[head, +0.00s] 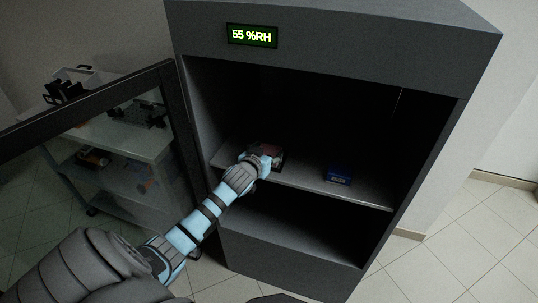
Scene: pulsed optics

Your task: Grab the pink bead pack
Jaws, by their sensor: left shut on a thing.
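A pinkish pack (268,150), which looks like the pink bead pack, is at the left part of the shelf inside the dark cabinet. My left gripper (264,160) reaches into the cabinet and is shut on this pack. The fingers and the lower part of the pack are small and dark, so I cannot tell whether the pack touches the shelf. My right gripper does not show.
A blue box (338,175) sits on the same shelf (310,182), to the right. The grey cabinet (350,40) has a humidity display (252,35) reading 55 %RH. Its glass door (178,110) stands open at left, with a cart (135,140) behind.

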